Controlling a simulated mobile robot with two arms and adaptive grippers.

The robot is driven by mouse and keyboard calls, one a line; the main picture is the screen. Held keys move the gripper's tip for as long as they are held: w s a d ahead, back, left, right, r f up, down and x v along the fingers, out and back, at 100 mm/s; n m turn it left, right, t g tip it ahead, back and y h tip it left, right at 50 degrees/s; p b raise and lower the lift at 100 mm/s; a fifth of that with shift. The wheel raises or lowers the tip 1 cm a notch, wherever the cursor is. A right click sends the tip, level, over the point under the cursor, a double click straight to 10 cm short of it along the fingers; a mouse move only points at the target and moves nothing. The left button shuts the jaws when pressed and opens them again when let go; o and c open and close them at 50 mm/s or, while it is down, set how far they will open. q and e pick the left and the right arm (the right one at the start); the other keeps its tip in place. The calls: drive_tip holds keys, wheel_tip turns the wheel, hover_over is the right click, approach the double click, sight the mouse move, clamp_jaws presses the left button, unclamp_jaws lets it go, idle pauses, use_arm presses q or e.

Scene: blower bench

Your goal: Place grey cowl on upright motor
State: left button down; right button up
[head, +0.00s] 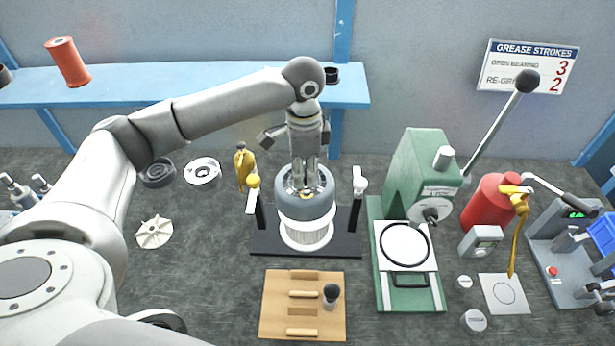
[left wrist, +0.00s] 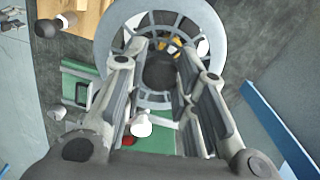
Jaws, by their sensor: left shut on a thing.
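The grey cowl (head: 318,205) is a wide grey ring with a spoked grille, seen from above in the left wrist view (left wrist: 212,28). It sits at the top of the white ribbed motor (head: 307,236), which stands upright on a black base (head: 268,243). I cannot tell whether the cowl is fully seated. My left gripper (head: 304,183) points down into the cowl's middle and is shut on it. In the left wrist view the gripper's fingers (left wrist: 162,72) reach to the grille around a dark centre. My right gripper is not in view.
Clamps with white and yellow parts flank the motor. A green press (head: 418,170) with a long lever stands to the right, beside a red canister (head: 483,205). A wooden tray (head: 275,300) lies in front. A white impeller (head: 154,233) lies left, with clear bench around it.

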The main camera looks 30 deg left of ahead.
sight(306, 182)
use_arm(q)
drive_tip(key=shift+w+a+f, duration=0.2)
drive_tip(key=shift+w+f, duration=0.5)
drive_tip(key=shift+f, duration=0.2)
drive_tip(key=shift+w+f+p, duration=0.1)
drive_tip(key=shift+f+p, duration=0.25)
drive_tip(key=shift+p, duration=0.1)
wheel_tip(306, 182, down, 2)
drive_tip(key=shift+f+p, duration=0.1)
drive_tip(key=shift+p, duration=0.4)
drive_tip(key=shift+f, duration=0.25)
drive_tip(key=shift+f, duration=0.1)
drive_tip(key=c, duration=1.2)
unclamp_jaws()
drive_tip(key=shift+o, duration=0.2)
